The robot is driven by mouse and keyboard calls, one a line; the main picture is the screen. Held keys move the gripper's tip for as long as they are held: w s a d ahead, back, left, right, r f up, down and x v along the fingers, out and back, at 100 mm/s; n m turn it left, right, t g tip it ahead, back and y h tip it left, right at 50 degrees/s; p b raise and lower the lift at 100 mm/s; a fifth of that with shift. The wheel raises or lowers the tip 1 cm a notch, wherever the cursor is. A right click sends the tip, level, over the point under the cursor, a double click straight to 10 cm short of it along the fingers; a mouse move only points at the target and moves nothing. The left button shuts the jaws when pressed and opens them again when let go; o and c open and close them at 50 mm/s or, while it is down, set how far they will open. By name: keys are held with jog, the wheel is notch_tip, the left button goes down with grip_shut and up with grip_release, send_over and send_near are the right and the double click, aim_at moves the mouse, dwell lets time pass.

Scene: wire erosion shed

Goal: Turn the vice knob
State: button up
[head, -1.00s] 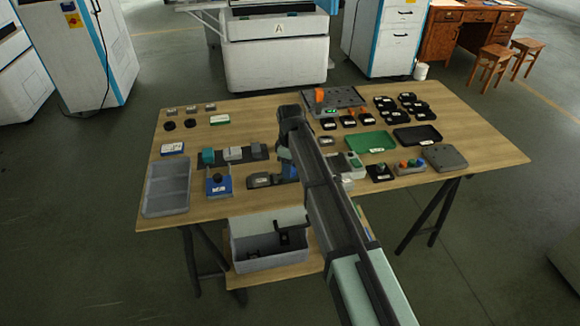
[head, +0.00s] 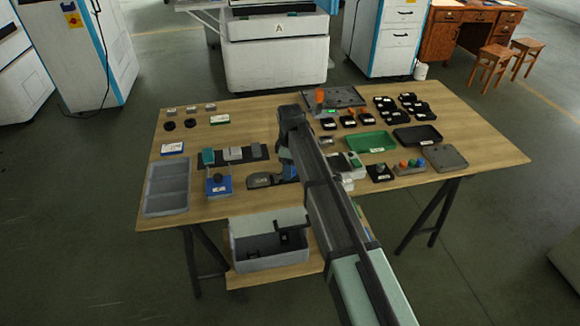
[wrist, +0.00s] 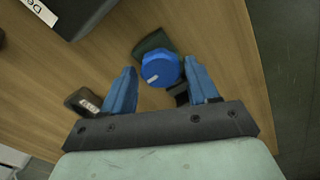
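A round blue knob (wrist: 160,70) with a white mark on its face shows in the wrist view. A dark green body (wrist: 152,44) shows behind it; I cannot tell how much of the vice this is. My gripper (wrist: 160,68) is open, with one blue finger on each side of the knob. A gap shows on the knob's left; on its right the finger is close, and contact is unclear. In the head view my gripper (head: 287,170) is low over the middle of the table, and my arm hides much of that spot.
A dark labelled piece (wrist: 84,102) lies left of my gripper in the wrist view. On the table (head: 190,132), a blue fixture (head: 218,187) and a grey divided tray (head: 166,190) stand to the left. Green (head: 371,142) and black trays lie right. A grey bin (head: 268,258) sits below.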

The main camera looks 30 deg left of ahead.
jog(key=shift+o, duration=1.1)
jog(key=shift+r, duration=0.1)
notch_tip(320, 180, up, 14)
jog(key=shift+f, duration=0.2)
